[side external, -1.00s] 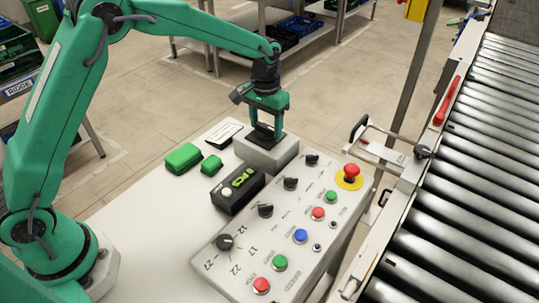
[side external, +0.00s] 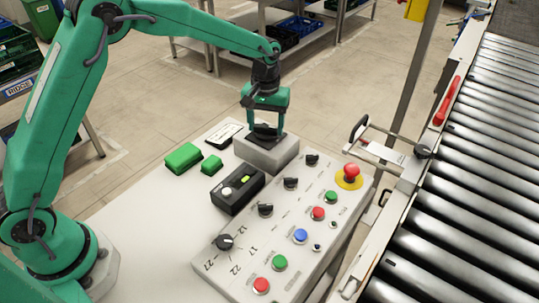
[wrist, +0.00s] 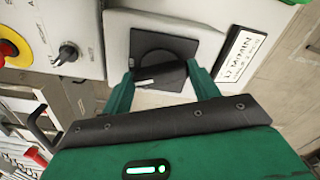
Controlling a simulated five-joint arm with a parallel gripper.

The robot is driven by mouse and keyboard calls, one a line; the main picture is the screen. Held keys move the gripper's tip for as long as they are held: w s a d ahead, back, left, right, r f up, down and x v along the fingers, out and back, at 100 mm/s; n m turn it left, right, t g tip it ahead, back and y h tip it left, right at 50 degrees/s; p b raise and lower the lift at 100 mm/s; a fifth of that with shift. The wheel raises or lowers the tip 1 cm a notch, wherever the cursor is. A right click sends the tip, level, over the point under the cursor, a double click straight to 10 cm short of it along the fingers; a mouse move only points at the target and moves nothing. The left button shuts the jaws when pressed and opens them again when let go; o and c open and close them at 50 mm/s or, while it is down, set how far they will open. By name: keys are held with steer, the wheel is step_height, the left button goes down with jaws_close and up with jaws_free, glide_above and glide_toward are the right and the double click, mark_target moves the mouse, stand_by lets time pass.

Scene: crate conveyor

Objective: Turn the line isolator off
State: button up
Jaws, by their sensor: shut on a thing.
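The line isolator is a light grey box (side external: 268,155) at the far end of the panel, with a black rotary handle (wrist: 160,74) on a black square plate (wrist: 165,45). My gripper (side external: 265,134) points down over the box. In the wrist view my gripper (wrist: 160,84) has one green finger on each side of the handle and is shut on it. A white mark shows near the handle's left end. The fingers hide part of the handle in the side view.
The sloped control panel (side external: 225,270) carries several knobs and coloured buttons, with a red emergency stop (side external: 351,172) on its right. Two green blocks (side external: 183,158) lie left of the isolator. The roller conveyor (side external: 460,180) runs along the right. The white table's front left is clear.

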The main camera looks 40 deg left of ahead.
mark_target(266, 126)
steer(key=n, duration=0.6)
steer(key=shift+n, duration=0.3)
steer(key=n, duration=0.6)
steer(key=shift+r+n, duration=0.1)
steer(key=shift+n, duration=0.2)
steer(key=o, duration=1)
steer(key=shift+r, duration=0.1)
step_height(266, 126, up, 7)
steer(key=shift+r, duration=0.3)
